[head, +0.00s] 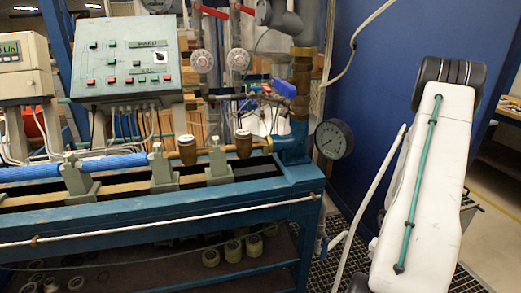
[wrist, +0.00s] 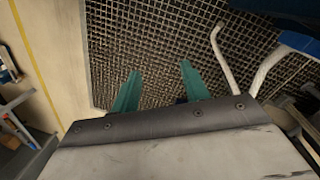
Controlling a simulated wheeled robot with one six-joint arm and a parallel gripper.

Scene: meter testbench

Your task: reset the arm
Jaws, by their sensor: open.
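My arm (head: 425,170) shows at the right of the head view as a white link with a black joint at its top and a green strip along it. My gripper is out of the head view. In the wrist view my gripper (wrist: 158,88) shows two green fingers, apart and empty, above a dark metal floor grating (wrist: 150,40).
The test bench (head: 160,225) fills the left and middle, with a control box (head: 125,58), a blue pipe (head: 75,167), valves and a round gauge (head: 334,139) at its right end. A white hose (head: 370,195) hangs between bench and arm. A blue wall (head: 375,90) stands behind.

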